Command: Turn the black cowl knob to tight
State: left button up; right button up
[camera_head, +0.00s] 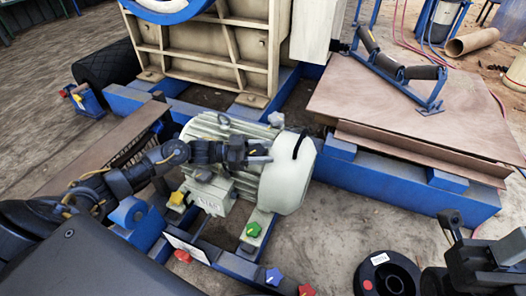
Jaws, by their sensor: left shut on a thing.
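The grey-green motor (226,136) lies on the blue frame, with its pale smooth cowl (290,180) at the right end. My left gripper (262,152) reaches in from the left over the motor's top. Its dark fingers are shut at the near edge of the cowl, where the black cowl knob is. The knob is hard to tell from the black fingers and is mostly hidden, so its turn position cannot be read. My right gripper (452,222) is at the lower right edge, partly out of view and far from the motor; its jaws are unclear.
A curved black strip (301,145) lies on the cowl. A grey knob (276,118), a yellow knob (177,198) and a green knob (253,229) are around the motor. A black wheel (388,278) lies on the floor. A brown board (410,105) is at right.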

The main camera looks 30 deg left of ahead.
dwell(0.4)
pick_arm(q)
jog(key=o, duration=0.9)
jog(key=shift+o, duration=0.4)
jog(key=shift+r, duration=0.1)
